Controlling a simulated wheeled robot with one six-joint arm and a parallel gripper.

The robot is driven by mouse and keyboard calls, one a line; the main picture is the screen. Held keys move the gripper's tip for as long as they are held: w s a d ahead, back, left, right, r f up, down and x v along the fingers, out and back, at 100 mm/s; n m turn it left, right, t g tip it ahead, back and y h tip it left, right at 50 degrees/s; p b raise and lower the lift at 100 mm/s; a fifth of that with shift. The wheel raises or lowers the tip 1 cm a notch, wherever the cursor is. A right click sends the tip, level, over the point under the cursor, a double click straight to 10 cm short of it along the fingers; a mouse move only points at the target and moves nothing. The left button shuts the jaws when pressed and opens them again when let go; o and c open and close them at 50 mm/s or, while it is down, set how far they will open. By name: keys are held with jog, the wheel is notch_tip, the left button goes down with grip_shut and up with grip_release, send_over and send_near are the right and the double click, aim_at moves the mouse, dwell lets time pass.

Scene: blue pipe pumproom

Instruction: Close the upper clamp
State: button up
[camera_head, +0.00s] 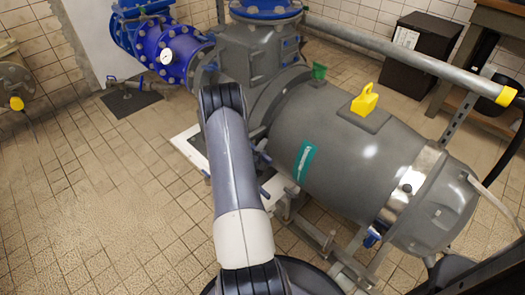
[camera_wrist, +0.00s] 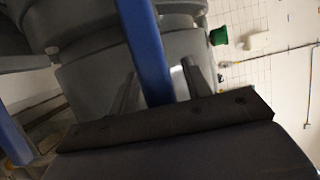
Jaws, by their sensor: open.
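The upper clamp shows as a long blue bar (camera_wrist: 146,45) in the middle of the wrist view, against the grey pump housing. My gripper (camera_wrist: 160,72) is open, with one grey finger on each side of this bar in the picture. I cannot tell whether a finger touches it or how deep the bar lies between them. A second blue bar (camera_wrist: 14,140) shows at the left edge. In the head view, two small blue handles (camera_head: 262,157) (camera_head: 264,191) stick out beside my arm, on the pump's near side. My gripper is hidden there behind my arm.
The grey pump body (camera_head: 350,150) fills the right of the head view, with a yellow lug (camera_head: 365,99) and green cap (camera_head: 319,71) on top. A steel frame (camera_head: 325,235) stands below it. A blue pipe (camera_head: 180,55) lies behind. Tiled floor (camera_head: 90,200) at left is clear.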

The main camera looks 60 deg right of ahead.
jog(key=shift+a, duration=0.15)
jog(key=s+a+p, duration=0.1)
jog(key=a, duration=0.9)
jog(key=shift+s+a, duration=0.2)
jog(key=shift+s, duration=0.15)
jog(key=shift+d, duration=0.1)
jog(key=w+d, duration=0.1)
jog(key=d, duration=0.9)
jog(key=shift+w+b, duration=0.4)
jog(key=shift+b, duration=0.05)
